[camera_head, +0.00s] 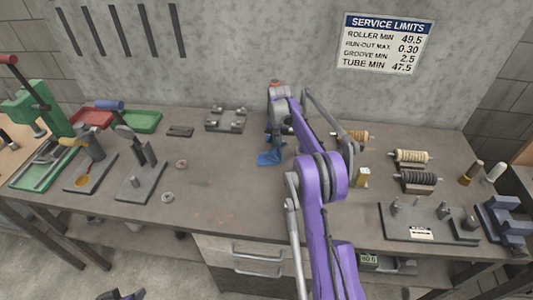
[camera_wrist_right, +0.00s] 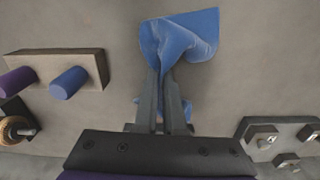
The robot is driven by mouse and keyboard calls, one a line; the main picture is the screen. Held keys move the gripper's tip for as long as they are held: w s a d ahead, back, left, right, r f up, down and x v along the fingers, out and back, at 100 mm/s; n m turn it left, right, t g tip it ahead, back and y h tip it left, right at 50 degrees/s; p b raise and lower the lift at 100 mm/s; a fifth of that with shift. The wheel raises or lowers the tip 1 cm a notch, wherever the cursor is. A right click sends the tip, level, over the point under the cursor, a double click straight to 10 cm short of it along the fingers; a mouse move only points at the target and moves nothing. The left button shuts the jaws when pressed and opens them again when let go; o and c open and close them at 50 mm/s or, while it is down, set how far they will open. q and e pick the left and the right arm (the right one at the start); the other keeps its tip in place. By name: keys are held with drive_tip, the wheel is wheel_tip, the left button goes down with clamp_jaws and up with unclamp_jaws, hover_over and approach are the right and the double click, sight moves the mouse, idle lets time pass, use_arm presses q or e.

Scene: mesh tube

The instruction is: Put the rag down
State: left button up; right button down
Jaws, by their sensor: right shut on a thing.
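The blue rag (camera_head: 270,157) is at the middle of the workbench (camera_head: 225,185). My right gripper (camera_wrist_right: 163,78) is shut on the rag, which also shows in the right wrist view (camera_wrist_right: 195,35). The rag is pinched between the fingertips; its wide part spreads beyond them and a small fold shows beside the fingers. In the head view the rag is at or just above the bench top; I cannot tell whether it touches. A small dark and purple part at the bottom left edge seems to be my left gripper (camera_head: 122,295); its jaws cannot be made out.
A metal fixture plate (camera_head: 226,120) stands behind and left of the rag. Rollers (camera_head: 414,178) and a tool plate (camera_head: 425,222) are at right. Red (camera_head: 92,118) and green (camera_head: 142,122) trays are at left. Bare bench lies left of the rag.

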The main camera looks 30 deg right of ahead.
drive_tip(key=c, duration=0.6)
unclamp_jaws()
drive_tip(key=shift+r, duration=0.1)
